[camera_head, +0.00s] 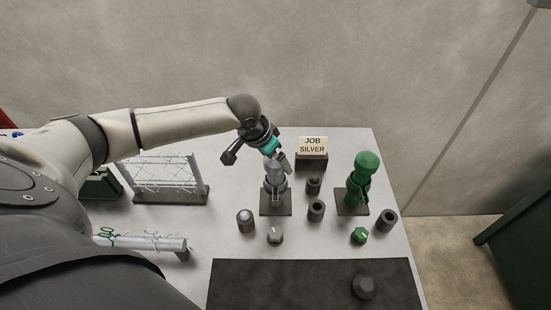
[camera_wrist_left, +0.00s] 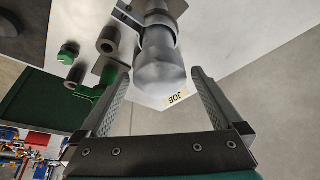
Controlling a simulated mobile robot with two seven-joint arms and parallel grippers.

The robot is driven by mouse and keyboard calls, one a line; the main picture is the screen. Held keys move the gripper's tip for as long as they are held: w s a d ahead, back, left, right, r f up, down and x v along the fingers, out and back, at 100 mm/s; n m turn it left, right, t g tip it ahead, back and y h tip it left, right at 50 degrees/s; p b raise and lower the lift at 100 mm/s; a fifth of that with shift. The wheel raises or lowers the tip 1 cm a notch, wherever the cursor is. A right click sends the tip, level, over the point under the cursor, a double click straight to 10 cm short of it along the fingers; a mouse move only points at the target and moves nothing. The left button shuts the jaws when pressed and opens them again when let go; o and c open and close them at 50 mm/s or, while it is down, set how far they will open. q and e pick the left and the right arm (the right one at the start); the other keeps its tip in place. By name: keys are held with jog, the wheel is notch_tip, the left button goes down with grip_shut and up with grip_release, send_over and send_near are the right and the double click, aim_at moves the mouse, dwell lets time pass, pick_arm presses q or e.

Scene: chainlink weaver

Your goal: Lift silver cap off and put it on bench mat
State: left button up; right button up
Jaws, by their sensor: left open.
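The silver cap (camera_head: 274,168) sits on top of the upright silver device on a dark base plate (camera_head: 267,209). It also shows in the left wrist view (camera_wrist_left: 160,73) as a rounded silver end. My left gripper (camera_head: 280,158) is open at the cap, its fingers spread on either side of it in the wrist view, with gaps showing between fingers and cap. The fingers partly hide the cap in the head view. The dark bench mat (camera_head: 255,285) lies at the front of the table. My right gripper is not in view.
A green device (camera_head: 361,175) stands to the right. Several dark cups and a silver knob (camera_head: 275,233) and green knob (camera_head: 360,235) stand between devices and mat. A dark round piece (camera_head: 364,287) sits on the mat's right; its left is clear. A "JOB SILVER" sign (camera_head: 312,145) stands behind.

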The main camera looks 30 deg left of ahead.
pick_arm(q)
jog(key=shift+c, duration=0.4)
jog(key=c, duration=1.2)
jog(key=shift+o, duration=0.2)
jog(key=shift+r, duration=0.15)
